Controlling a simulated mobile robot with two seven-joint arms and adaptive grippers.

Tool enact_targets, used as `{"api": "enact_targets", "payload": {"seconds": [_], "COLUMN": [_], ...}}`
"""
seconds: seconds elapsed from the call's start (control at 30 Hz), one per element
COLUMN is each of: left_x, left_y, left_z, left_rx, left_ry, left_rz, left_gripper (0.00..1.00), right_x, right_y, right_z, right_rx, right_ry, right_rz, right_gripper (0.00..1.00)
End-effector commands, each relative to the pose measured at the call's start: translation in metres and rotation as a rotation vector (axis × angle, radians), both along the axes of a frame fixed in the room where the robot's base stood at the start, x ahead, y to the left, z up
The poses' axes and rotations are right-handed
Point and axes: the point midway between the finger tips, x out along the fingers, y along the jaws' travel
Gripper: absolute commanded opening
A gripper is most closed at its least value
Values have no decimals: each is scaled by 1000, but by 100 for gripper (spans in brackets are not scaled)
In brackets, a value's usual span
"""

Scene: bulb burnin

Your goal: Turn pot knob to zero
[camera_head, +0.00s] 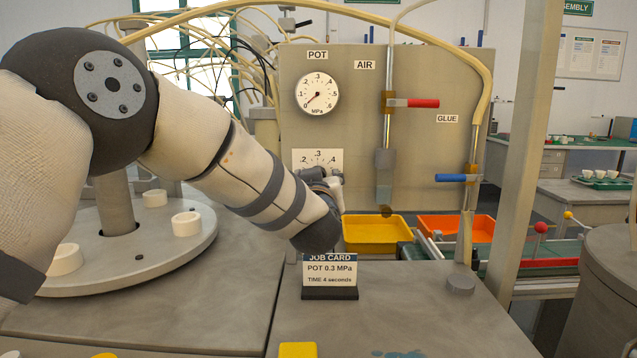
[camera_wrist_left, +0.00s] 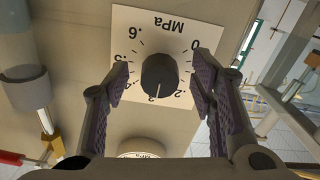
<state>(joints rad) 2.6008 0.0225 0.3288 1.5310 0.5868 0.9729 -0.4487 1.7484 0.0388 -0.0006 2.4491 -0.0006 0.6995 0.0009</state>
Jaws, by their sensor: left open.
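The pot knob (camera_wrist_left: 160,74) is a dark round knob on a white MPa scale plate (camera_wrist_left: 142,20), which appears upside down in the left wrist view. Its pale pointer line is at about the .3 mark. My left gripper (camera_wrist_left: 160,82) is open, with one finger on each side of the knob and visible gaps; I see no contact. In the head view my left arm and gripper (camera_head: 325,180) cover the knob and the lower part of the scale plate (camera_head: 304,157). The pot gauge (camera_head: 317,94) above has its needle toward the low end, near 0. My right gripper is not in view.
A red-handled valve (camera_head: 422,103) and a blue-handled valve (camera_head: 452,178) are on pipes to the right. A job card (camera_head: 330,275) reading POT 0.3 MPa stands on the bench below my arm. Yellow (camera_head: 376,246) and orange (camera_head: 440,236) trays lie behind.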

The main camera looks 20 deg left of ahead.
Motion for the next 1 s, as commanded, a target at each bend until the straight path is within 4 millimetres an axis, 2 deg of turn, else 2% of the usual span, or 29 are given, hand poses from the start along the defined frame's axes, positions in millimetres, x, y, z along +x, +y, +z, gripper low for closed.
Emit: {"api": "enact_targets", "payload": {"seconds": [0.23, 0.4, 0.43, 0.47, 0.77, 1.0], "left_x": [1, 1, 1, 1, 1, 0], "left_y": [1, 0, 0, 0, 1, 1], "left_z": [2, 2, 2, 2, 3, 5], "left_rx": [0, 0, 0, 0, -29, -156], "left_ry": [-2, -2, -2, -2, -11, -50], "left_rz": [0, 0, 0, 0, 1, 0], "left_gripper": [51, 12, 6, 3, 3, 3], "right_x": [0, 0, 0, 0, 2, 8], "right_y": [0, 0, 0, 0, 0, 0], "right_z": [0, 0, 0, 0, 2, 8], "right_rx": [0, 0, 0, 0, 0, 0], "right_ry": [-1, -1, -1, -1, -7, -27], "right_rz": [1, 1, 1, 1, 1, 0], "right_gripper": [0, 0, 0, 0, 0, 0]}}
